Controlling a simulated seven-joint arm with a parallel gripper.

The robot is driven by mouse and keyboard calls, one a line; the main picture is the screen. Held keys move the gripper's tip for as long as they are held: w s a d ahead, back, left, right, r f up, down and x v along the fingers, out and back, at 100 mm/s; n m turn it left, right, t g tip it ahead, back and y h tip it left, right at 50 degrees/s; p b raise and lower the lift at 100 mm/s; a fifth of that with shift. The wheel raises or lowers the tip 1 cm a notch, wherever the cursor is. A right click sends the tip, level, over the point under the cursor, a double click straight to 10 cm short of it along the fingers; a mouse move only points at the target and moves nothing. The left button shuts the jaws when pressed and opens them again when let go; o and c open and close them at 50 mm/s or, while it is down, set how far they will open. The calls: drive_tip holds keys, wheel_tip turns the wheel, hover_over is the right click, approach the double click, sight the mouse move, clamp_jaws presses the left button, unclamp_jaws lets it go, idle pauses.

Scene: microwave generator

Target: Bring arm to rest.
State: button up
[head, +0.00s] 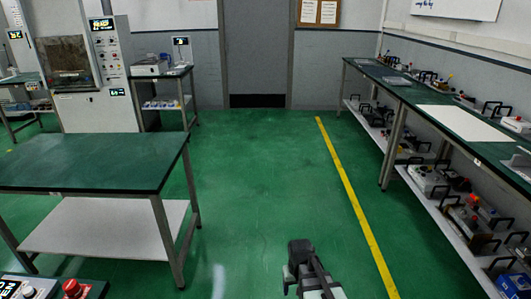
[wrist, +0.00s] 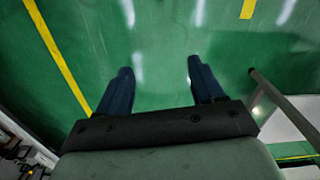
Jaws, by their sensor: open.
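My gripper shows in the wrist view (wrist: 158,80) with its two dark fingers spread apart. Nothing is between them; only the green floor shows there. In the head view, a dark part of my arm (head: 308,270) reaches up from the bottom edge, right of centre. It is over open floor, apart from the tables. The fingers cannot be made out clearly in that view.
A green-topped table (head: 90,162) with a lower shelf stands at the left. A long bench (head: 395,85) with several devices runs along the right wall. A yellow line (head: 350,195) crosses the clear green floor (head: 255,180). A tall machine (head: 85,75) stands at the back left.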

drive_tip(key=s+d+f+m, duration=0.1)
drive_tip(key=s+d+m, duration=0.1)
drive_tip(key=s+d, duration=0.4)
drive_tip(key=s+f+g, duration=0.3)
drive_tip(key=s+f, duration=0.7)
drive_tip(key=s, duration=0.4)
drive_tip(key=s+f+g, duration=0.3)
drive_tip(key=s+f, duration=0.7)
drive_tip(key=s, duration=0.4)
drive_tip(key=shift+d+f+g, duration=0.2)
drive_tip(key=shift+f+g, duration=0.15)
drive_tip(key=shift+g, duration=0.05)
